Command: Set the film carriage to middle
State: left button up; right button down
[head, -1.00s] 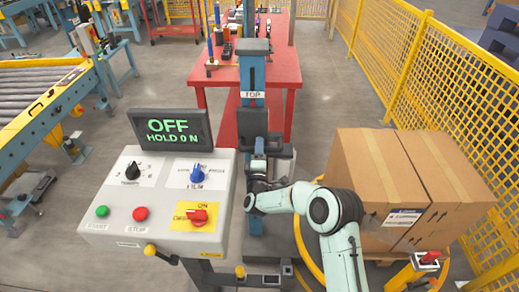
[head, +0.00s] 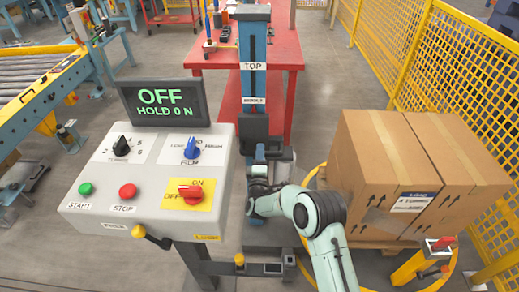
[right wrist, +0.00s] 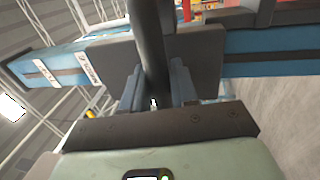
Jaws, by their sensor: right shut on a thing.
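The film carriage (head: 254,127) is a dark block on the blue upright mast (head: 253,45) in the head view. It sits just below the MIDDLE label (head: 253,100) and well below the TOP label (head: 253,66). My right gripper (head: 260,152) is at the near side of the carriage, low on it. In the right wrist view my right gripper (right wrist: 156,88) is shut on a dark round bar, the carriage handle (right wrist: 151,45), with the grey carriage block (right wrist: 190,60) behind it. The lower mast is partly hidden by my arm. My left gripper is not in view.
A control panel (head: 150,215) with knobs and buttons stands left of the mast; its screen (head: 160,108) reads OFF, HOLD 0 N. Cardboard boxes (head: 380,170) stand at the right, beside yellow fencing (head: 450,75). A red table (head: 285,55) stands behind the mast.

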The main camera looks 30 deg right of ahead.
dwell(0.3)
jog(key=c, duration=1)
grip_release()
jog(key=v, duration=1.3)
jog(key=shift+s+a+p, duration=0.15)
jog(key=shift+s+p, duration=0.05)
jog(key=shift+p, duration=0.2)
